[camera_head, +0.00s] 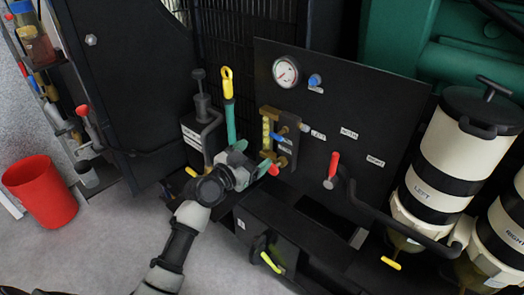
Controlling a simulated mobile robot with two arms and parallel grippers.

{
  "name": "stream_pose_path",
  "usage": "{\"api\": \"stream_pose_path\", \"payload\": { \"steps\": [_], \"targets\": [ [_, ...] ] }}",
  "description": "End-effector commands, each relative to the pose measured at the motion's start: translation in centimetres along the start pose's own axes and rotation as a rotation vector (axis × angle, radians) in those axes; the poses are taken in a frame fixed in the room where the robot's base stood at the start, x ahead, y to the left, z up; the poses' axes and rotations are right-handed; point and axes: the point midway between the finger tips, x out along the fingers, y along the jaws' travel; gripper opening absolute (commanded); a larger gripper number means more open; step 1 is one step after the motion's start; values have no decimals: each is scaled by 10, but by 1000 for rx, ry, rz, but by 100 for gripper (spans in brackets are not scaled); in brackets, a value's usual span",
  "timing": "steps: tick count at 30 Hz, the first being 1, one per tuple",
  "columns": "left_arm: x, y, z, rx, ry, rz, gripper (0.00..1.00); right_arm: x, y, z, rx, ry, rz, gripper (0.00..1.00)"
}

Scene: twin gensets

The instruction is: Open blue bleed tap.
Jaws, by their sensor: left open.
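A black panel (330,115) carries a brass fitting (283,153) with a yellowish sight tube. A small blue tap handle (277,137) is on this fitting. A separate blue knob (315,80) sits higher, right of the gauge; its label is too small to read. My left gripper (258,164) is open, just left of and below the brass fitting, with its fingers toward it. A red handle or tip (273,169) shows at the fingers. I cannot tell whether the gripper touches anything. My right gripper is not in view.
A round gauge (285,72) is on the panel, and a red lever (332,168) is lower right. A yellow-topped green handle (228,90) stands close behind my gripper. White LEFT filter canister (442,150) is right. A red bin (42,192) stands on the open grey floor at left.

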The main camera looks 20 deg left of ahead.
Motion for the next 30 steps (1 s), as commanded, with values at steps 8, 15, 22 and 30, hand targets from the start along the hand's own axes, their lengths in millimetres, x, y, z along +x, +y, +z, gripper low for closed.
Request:
{"api": "stream_pose_path", "payload": {
  "steps": [8,15,22,30],
  "targets": [
    [29,-1,-13,8,25,2,80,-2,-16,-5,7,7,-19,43],
    [75,-1,-12,6,23,1,80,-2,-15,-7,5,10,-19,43],
    [101,-1,-11,8,21,2,80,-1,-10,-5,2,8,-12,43],
    [108,-1,-11,9,20,1,80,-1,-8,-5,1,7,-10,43]
  ]
}}
